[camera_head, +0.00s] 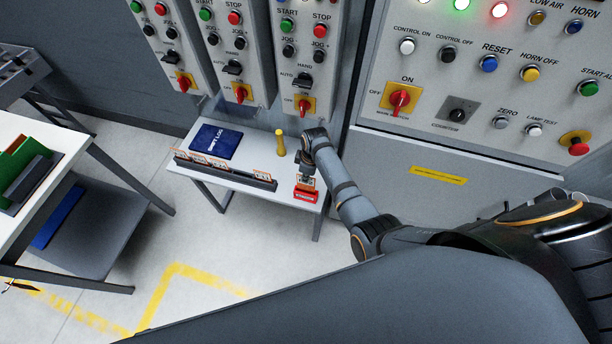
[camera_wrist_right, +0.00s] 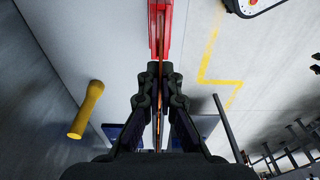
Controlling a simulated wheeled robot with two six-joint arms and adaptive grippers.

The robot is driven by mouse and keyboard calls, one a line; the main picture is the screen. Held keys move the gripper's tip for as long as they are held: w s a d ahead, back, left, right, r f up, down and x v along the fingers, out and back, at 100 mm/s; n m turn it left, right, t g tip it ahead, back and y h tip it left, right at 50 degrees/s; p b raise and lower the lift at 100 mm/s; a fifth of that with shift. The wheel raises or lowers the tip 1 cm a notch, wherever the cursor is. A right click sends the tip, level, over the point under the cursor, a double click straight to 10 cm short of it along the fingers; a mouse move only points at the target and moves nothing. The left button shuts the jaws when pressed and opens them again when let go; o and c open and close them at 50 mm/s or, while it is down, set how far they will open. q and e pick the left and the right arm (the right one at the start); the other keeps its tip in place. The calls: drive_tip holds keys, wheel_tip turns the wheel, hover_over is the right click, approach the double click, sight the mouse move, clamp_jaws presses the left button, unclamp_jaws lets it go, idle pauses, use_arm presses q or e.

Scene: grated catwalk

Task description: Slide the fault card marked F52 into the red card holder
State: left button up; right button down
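The red card holder (camera_head: 305,196) stands near the right front corner of a small white table; it also shows at the top of the right wrist view (camera_wrist_right: 176,32). My right gripper (camera_head: 306,172) is above it, pointing down. In the wrist view the fingers (camera_wrist_right: 160,100) are shut on a thin, orange-edged fault card (camera_wrist_right: 158,125), seen edge-on. The card lines up with the holder's slot, its lower part at or just over it; I cannot tell how far it is in. Its marking is not readable. My left gripper is out of view.
A black rack (camera_head: 222,173) with several orange-edged cards lies along the table's front. A blue shift log (camera_head: 215,141) and an upright yellow cylinder (camera_head: 281,142) stand behind it. Control panels (camera_head: 470,75) rise behind the table. Another table (camera_head: 75,145) is at left.

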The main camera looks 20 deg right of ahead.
drive_tip(key=shift+p, duration=0.3)
drive_tip(key=shift+f, duration=0.2)
idle(0.7)
drive_tip(key=shift+f+b, duration=1.85)
drive_tip(key=shift+f, duration=0.45)
drive_tip(key=c, duration=2.1)
unclamp_jaws()
drive_tip(key=o, duration=1.1)
drive_tip(key=shift+c, duration=0.2)
drive_tip(key=shift+r, duration=0.15)
